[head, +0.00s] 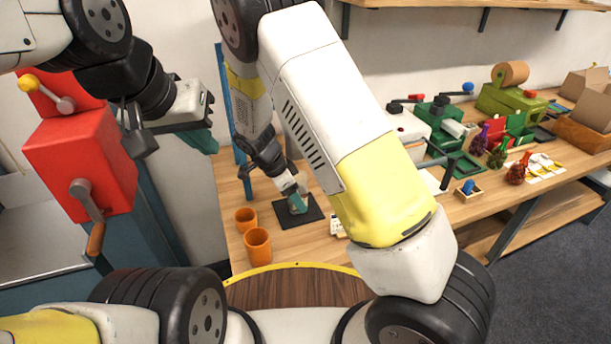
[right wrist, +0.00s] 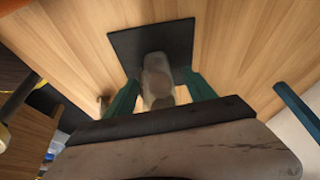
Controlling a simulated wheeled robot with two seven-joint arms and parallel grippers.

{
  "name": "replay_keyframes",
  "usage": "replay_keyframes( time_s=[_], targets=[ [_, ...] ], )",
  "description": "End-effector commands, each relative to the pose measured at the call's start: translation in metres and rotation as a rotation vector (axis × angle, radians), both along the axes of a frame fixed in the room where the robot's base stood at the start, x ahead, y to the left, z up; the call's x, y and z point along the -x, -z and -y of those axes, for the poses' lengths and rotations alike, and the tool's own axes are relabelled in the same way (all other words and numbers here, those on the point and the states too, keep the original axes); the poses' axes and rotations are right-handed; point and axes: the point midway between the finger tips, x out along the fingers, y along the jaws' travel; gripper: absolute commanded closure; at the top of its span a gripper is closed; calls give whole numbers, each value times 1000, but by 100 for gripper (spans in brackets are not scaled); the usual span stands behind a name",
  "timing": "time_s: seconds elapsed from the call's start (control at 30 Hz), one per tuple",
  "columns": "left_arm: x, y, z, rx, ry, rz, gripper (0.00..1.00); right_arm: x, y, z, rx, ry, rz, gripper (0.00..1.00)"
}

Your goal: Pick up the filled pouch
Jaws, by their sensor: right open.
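The filled pouch (right wrist: 156,82), pale and brownish, is on a black square mat (right wrist: 122,45) in the right wrist view. My right gripper (right wrist: 161,76) is open, with a teal finger on each side of the pouch. I cannot tell whether the fingers touch it. In the head view my right gripper (head: 298,202) points down over the black mat (head: 287,217) and mostly hides the pouch. My left gripper (head: 203,138) is at the upper left, in the air near the red machine, away from the pouch. Its jaws are not clear.
Two orange cups (head: 257,246) stand left of the mat on the wooden table (head: 290,245). A red machine with cranks (head: 85,165) is at the left. A blue post (head: 233,130) rises behind the mat. Green machines (head: 510,101) and small bottles (head: 517,170) stand along the right bench.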

Motion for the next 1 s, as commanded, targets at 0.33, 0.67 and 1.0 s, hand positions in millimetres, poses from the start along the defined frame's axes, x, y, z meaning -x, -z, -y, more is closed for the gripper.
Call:
replay_keyframes(
  time_s=[0.33, 0.67, 1.0],
  targets=[
    [0, 0, 0, 0, 0, 0, 100, 2, 1, -1, 0, 1, 0, 50],
    [0, 0, 0, 0, 0, 0, 100, 2, 1, -1, 0, 1, 0, 100],
    [0, 0, 0, 0, 0, 0, 100, 0, 0, 0, 0, 2, 1, 100]
  ],
)
